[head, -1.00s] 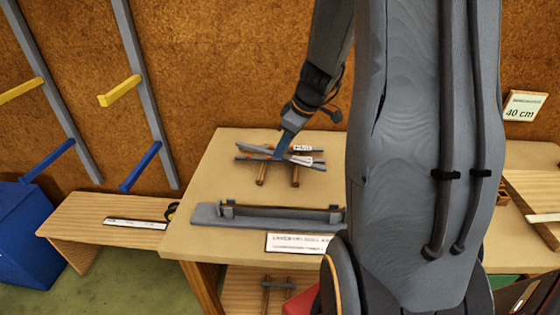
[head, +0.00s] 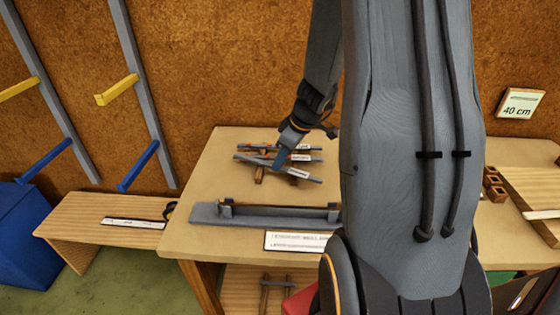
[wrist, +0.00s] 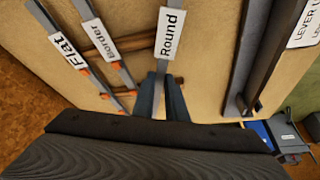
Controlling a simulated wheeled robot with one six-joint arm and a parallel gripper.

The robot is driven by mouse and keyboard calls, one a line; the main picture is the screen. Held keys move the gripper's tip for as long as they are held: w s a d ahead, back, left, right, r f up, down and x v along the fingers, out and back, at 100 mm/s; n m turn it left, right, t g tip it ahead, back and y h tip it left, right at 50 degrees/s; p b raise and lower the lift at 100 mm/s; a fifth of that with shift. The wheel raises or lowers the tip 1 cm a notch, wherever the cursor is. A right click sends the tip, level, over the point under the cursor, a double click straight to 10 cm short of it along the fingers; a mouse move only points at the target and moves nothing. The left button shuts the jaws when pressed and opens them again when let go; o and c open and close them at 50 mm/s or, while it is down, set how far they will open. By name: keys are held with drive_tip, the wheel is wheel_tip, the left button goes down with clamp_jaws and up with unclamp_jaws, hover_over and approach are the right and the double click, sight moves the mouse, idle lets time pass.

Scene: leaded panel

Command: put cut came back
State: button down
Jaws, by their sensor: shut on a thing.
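My gripper (head: 280,164) is over the table, its two blue-grey fingers shut on a grey strip labelled "Round" (wrist: 168,38). In the head view the Round strip (head: 312,179) lies nearest the table's front and slants down to the right. Two more grey strips with orange ends, "Flat" (wrist: 88,72) and "Border" (wrist: 108,52), lie side by side on wooden dowels (wrist: 130,42), left of the Round strip in the wrist view. I cannot tell how far the Round strip is above the dowels. No thing named "cut came" can be picked out.
A long grey fixture (head: 265,216) with upright ends stands in front of the strips, with a lettered card (head: 297,242) before it. A low wooden bench (head: 70,225) holds a white rule (head: 133,223). Bare tabletop (head: 225,175) shows left of the strips.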

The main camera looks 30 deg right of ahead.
drive_tip(key=shift+f+b, duration=0.2)
drive_tip(key=shift+b, duration=0.15)
drive_tip(key=c, duration=1.8)
unclamp_jaws()
drive_tip(key=shift+o, duration=0.2)
drive_tip(key=shift+r, duration=0.15)
drive_tip(key=shift+r+p, duration=0.4)
drive_tip(key=shift+p, duration=0.45)
drive_tip(key=b+v, duration=0.3)
drive_tip(key=v, duration=0.9)
drive_tip(key=s+a+f+m+g+h, duration=0.1)
drive_tip(key=s+a+f+m, duration=0.2)
drive_tip(key=a, duration=0.6)
drive_tip(key=s+a+f+m+g+h, duration=0.1)
drive_tip(key=s+a+f+m, duration=0.2)
drive_tip(key=s+a, duration=0.4)
drive_tip(key=shift+s+a+f+m, duration=0.3)
drive_tip(key=shift+a+f, duration=0.3)
drive_tip(key=shift+a, duration=0.55)
drive_tip(key=shift+w, duration=0.1)
